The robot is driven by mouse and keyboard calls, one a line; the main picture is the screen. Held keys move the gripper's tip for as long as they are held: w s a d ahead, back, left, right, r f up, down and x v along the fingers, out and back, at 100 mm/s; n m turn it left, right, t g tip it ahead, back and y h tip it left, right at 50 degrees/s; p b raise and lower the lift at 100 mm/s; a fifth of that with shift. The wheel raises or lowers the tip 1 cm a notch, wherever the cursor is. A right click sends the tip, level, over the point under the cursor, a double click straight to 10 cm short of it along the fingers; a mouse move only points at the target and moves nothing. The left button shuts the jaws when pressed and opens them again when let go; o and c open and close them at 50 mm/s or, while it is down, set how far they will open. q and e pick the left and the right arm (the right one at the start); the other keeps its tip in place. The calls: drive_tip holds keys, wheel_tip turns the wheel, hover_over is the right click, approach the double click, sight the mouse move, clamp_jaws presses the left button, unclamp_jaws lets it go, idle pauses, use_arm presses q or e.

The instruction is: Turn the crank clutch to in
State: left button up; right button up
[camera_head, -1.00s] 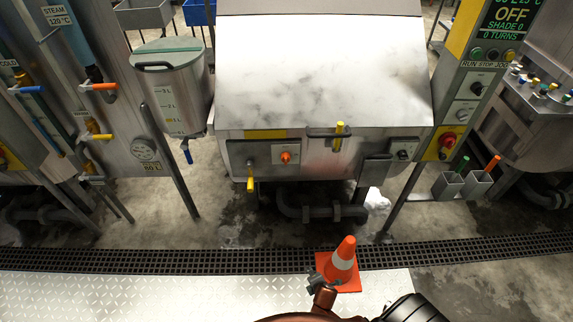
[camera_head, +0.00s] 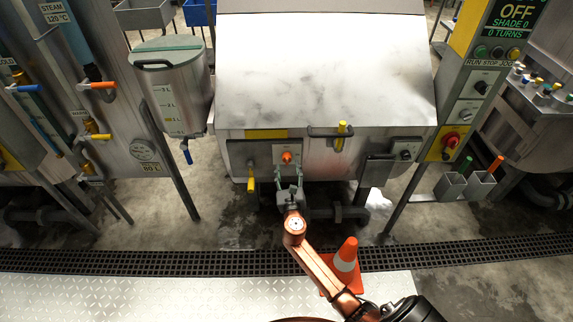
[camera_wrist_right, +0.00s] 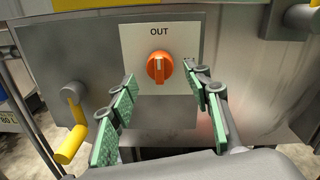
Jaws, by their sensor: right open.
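The crank clutch is an orange knob (camera_head: 287,157) on a pale plate on the front of the steel drum machine. In the right wrist view the knob (camera_wrist_right: 159,67) stands with its pale mark pointing up, under the word OUT. My right gripper (camera_head: 289,188) is just below the knob in the head view. In the wrist view my right gripper (camera_wrist_right: 158,98) is open, its green-padded fingers to the left and right of the knob, not visibly touching it. A yellow crank handle (camera_wrist_right: 72,143) is left of the plate. My left gripper is not in view.
An orange cone (camera_head: 345,262) stands on the floor beside my right arm. A yellow-handled lever (camera_head: 341,136) is on the drum's front, right of the knob. A control post (camera_head: 462,100) stands to the right, and a measuring tank (camera_head: 177,95) to the left.

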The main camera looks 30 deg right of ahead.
sight(287, 163)
drive_tip(key=shift+x, duration=1.6)
drive_tip(key=shift+a, duration=0.1)
drive_tip(key=c, duration=1.2)
